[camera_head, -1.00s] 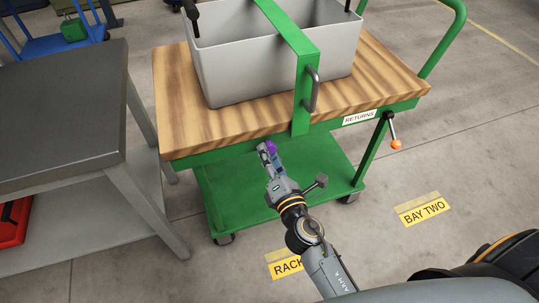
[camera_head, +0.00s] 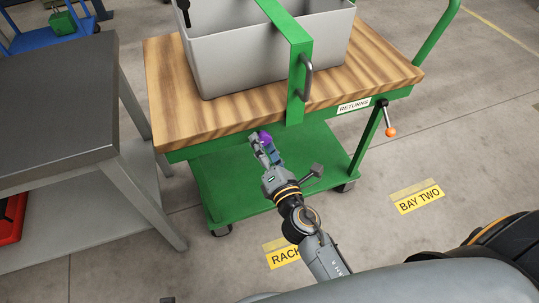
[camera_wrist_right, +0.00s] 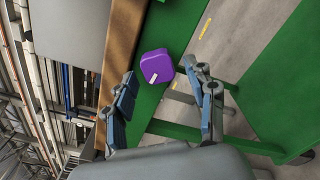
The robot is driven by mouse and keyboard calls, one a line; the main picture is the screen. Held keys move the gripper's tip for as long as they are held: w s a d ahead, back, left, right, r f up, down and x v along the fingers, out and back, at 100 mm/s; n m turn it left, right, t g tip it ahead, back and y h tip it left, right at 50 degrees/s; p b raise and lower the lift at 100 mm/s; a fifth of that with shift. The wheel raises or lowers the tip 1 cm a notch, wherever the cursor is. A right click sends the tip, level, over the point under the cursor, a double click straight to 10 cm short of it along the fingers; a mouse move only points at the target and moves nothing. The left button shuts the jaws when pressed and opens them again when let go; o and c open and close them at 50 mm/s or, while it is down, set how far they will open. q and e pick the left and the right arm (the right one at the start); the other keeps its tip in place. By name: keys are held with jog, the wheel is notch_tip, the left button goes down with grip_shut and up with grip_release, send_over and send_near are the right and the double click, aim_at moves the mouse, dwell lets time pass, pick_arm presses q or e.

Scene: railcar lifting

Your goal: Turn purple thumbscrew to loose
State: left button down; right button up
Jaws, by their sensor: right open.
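The purple thumbscrew (camera_wrist_right: 156,67) sits on the green front rail of the cart, below the wooden top. It has a short white mark on its face. In the head view the thumbscrew (camera_head: 265,137) shows just at the tips of my right gripper (camera_head: 264,150). In the right wrist view my right gripper (camera_wrist_right: 168,95) is open, its two blue-padded fingers apart on either side below the thumbscrew. The thumbscrew lies a little beyond the fingertips, and no contact shows. My left gripper is not in view.
A grey bin (camera_head: 245,60) stands on the cart's wooden top (camera_head: 190,110) under a green strap (camera_head: 296,80) with a handle. A lever with an orange knob (camera_head: 390,132) hangs at the cart's right. A grey table (camera_head: 60,110) stands close at left.

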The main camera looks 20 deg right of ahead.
jog(key=s, duration=1.1)
jog(key=shift+s+d, duration=0.2)
jog(key=shift+s, duration=0.2)
jog(key=shift+f, duration=0.1)
